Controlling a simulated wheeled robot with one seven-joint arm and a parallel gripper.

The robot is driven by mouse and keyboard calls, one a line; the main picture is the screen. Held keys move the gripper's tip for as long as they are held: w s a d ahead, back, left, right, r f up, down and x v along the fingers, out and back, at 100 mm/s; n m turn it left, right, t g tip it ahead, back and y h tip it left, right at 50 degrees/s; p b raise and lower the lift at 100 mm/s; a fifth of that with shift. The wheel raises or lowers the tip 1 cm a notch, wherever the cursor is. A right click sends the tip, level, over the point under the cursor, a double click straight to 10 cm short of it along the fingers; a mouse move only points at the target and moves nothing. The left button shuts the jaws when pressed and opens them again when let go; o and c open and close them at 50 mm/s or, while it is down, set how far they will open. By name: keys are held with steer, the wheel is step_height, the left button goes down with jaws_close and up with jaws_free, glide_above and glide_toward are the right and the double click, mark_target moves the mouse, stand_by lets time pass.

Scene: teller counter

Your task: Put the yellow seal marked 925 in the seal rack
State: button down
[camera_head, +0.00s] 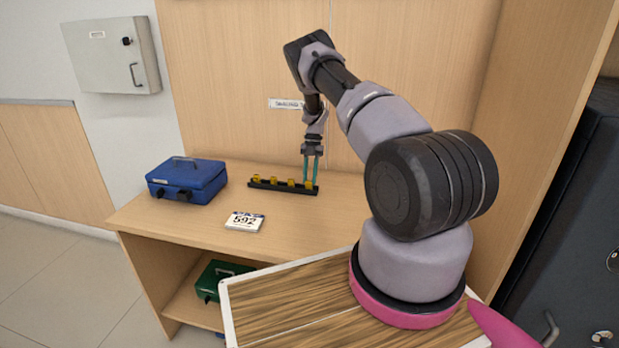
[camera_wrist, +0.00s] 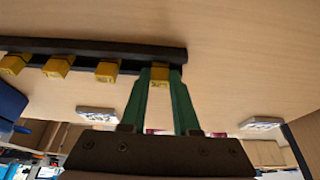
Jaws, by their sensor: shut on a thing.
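The seal rack (camera_head: 272,187) is a narrow black bar on the counter, and it also shows in the wrist view (camera_wrist: 120,48). Several yellow seals stand along it, such as one (camera_head: 291,182) left of my gripper. My gripper (camera_head: 311,185) points down at the rack's right end, its teal fingers shut on a yellow seal (camera_wrist: 159,83). That seal is at the rack's end; whether it is fully seated I cannot tell. Its marking is too small to read, and the fingers hide its sides.
A card reading 592 (camera_head: 245,221) lies on the counter in front of the rack. A blue cash box (camera_head: 186,180) stands at the left, and a green box (camera_head: 220,277) is on the shelf below. The counter between card and rack is clear.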

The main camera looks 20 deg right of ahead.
steer(key=c, duration=0.7)
jaws_free()
steer(key=shift+o, duration=0.2)
steer(key=v, duration=1.2)
